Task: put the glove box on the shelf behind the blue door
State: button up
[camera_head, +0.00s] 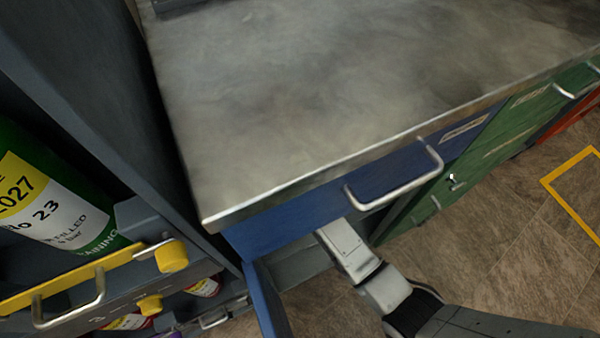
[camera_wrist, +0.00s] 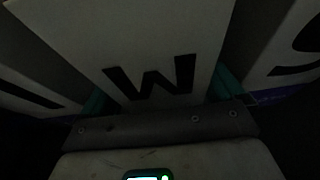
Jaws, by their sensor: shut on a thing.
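A pale glove box (camera_wrist: 165,35) with a large black letter, like a W or an upside-down M, fills the middle of the wrist view. My gripper (camera_wrist: 160,96) is shut on it, with a teal finger at each side. The picture there is dark, and I cannot tell whether the box rests on a shelf. In the head view the blue door (camera_head: 268,302) stands open below the blue drawer. My arm reaches in under the drawer, and the counter hides my gripper and the box. The shelf itself is not clearly seen.
In the wrist view, pale boxes with black markings stand close on the left (camera_wrist: 35,85) and right (camera_wrist: 290,50). The grey counter (camera_head: 330,80) and the blue drawer's handle (camera_head: 395,190) lie above my arm. A rack with a green cylinder (camera_head: 45,200) stands left.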

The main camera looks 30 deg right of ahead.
jog(key=shift+w+f, duration=0.1)
jog(key=o, duration=1)
jog(key=shift+c, duration=0.2)
jog(key=shift+r, duration=0.25)
jog(key=s+p, duration=0.1)
jog(key=s, duration=0.3)
jog(key=s+p, duration=0.1)
jog(key=s, duration=0.3)
jog(key=s+p, duration=0.2)
jog(key=s, duration=0.2)
jog(key=shift+s+r, duration=0.3)
jog(key=shift+r, duration=0.1)
